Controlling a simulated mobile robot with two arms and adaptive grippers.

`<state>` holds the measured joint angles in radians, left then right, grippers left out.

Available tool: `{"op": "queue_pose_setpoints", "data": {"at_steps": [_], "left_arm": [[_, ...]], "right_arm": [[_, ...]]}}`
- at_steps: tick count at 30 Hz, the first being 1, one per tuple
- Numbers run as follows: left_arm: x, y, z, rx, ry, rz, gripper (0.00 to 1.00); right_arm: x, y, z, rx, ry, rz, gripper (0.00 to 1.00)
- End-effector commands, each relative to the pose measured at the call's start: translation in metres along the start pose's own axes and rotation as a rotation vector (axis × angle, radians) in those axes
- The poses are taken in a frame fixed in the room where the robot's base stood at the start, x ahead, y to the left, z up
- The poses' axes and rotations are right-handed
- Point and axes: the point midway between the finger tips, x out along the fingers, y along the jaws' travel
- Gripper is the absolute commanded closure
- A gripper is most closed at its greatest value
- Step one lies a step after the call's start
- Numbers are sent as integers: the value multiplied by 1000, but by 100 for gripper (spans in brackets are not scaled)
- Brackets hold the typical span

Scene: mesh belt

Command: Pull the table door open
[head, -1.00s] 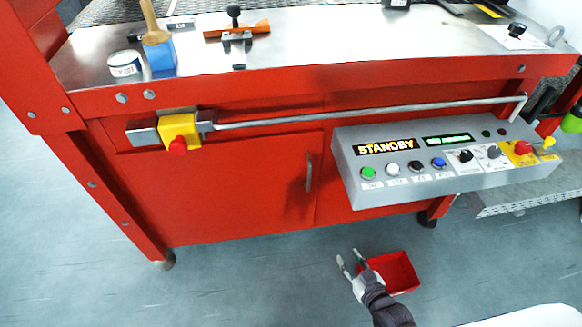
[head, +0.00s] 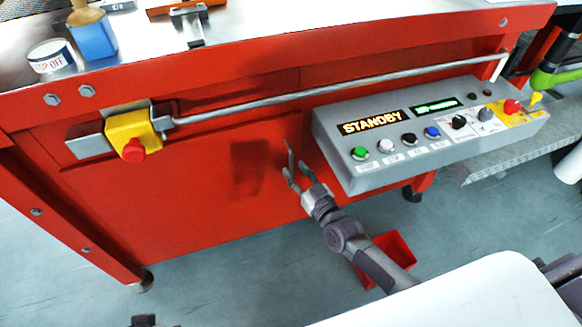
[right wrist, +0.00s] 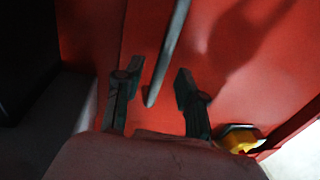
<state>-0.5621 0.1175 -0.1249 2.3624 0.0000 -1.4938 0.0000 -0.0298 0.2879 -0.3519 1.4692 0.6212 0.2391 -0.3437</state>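The red table door (head: 190,190) is the front panel under the tabletop and looks closed. Its grey bar handle (head: 289,154) is partly covered by my right gripper (head: 294,173) in the head view. In the right wrist view the handle (right wrist: 168,55) runs down between the two fingers of my right gripper (right wrist: 155,85). The fingers are open, with a gap on both sides of the handle. My left gripper's fingers do not show; a small dark part at the bottom edge of the head view may belong to that arm.
A grey control panel (head: 420,135) reading STANDBY juts out right of my gripper. A metal rail (head: 330,86) crosses above the door, with a yellow switch with a red knob (head: 133,135) at its left. A red bin (head: 395,250) lies on the floor under my right arm.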

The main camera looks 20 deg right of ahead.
Motion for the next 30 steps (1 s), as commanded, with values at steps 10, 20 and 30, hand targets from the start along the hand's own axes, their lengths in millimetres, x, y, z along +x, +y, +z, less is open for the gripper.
{"op": "queue_pose_setpoints", "data": {"at_steps": [10,20,30], "left_arm": [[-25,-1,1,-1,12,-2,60],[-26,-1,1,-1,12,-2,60],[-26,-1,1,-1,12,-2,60]], "right_arm": [[30,-1,1,0,-1,-1,61],[30,0,0,0,-1,0,76],[30,0,0,-1,-1,0,100]]}}
